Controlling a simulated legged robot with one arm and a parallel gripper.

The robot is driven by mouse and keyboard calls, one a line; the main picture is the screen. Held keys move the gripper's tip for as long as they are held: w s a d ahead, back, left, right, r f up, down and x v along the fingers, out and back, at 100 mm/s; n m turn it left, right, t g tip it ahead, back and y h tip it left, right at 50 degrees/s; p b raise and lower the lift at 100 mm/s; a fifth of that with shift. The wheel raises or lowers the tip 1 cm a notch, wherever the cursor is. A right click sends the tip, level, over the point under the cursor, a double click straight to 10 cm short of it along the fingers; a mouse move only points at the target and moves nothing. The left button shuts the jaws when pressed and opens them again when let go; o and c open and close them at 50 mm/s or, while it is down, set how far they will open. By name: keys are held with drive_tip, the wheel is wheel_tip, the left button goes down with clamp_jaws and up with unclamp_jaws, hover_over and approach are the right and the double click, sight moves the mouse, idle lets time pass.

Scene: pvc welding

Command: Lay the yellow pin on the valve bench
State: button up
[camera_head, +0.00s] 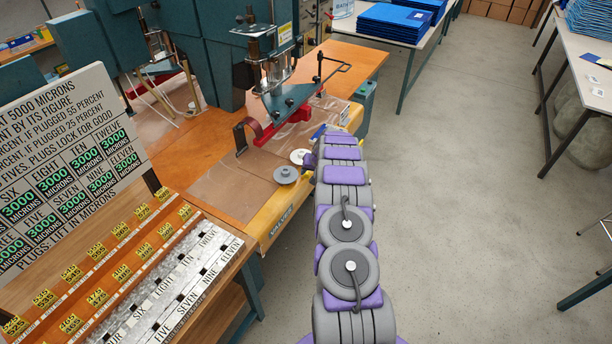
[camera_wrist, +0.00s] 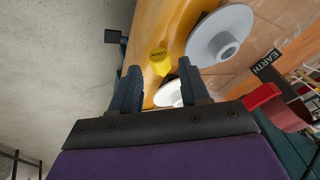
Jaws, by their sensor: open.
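The yellow pin (camera_wrist: 160,62), marked "LOCK", shows in the wrist view between and just beyond my fingertips. It is over or on the edge of the valve bench; I cannot tell whether it rests there. My gripper (camera_wrist: 158,78) is open, with its two dark fingers apart and a gap visible around the pin. The valve bench (camera_head: 227,195) has an orange wooden top and a yellow front edge labelled "VALVES". In the head view my arm reaches to the bench's right front corner and hides most of the gripper; the pin cannot be made out there.
A grey flanged disc (camera_head: 286,175) and a white one (camera_head: 299,156) lie by the bench's front edge. A teal machine (camera_head: 215,50) with a red arm (camera_head: 290,122) stands behind. A lettered board (camera_head: 65,170) and rack are at left. Open floor (camera_head: 460,200) lies right.

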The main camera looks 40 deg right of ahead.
sight(307, 176)
drive_tip(key=shift+b+x, duration=0.45)
drive_tip(key=shift+x, duration=2.15)
drive_tip(key=shift+d, duration=0.15)
drive_tip(key=shift+s, duration=0.1)
clamp_jaws()
drive_tip(key=shift+r, duration=0.15)
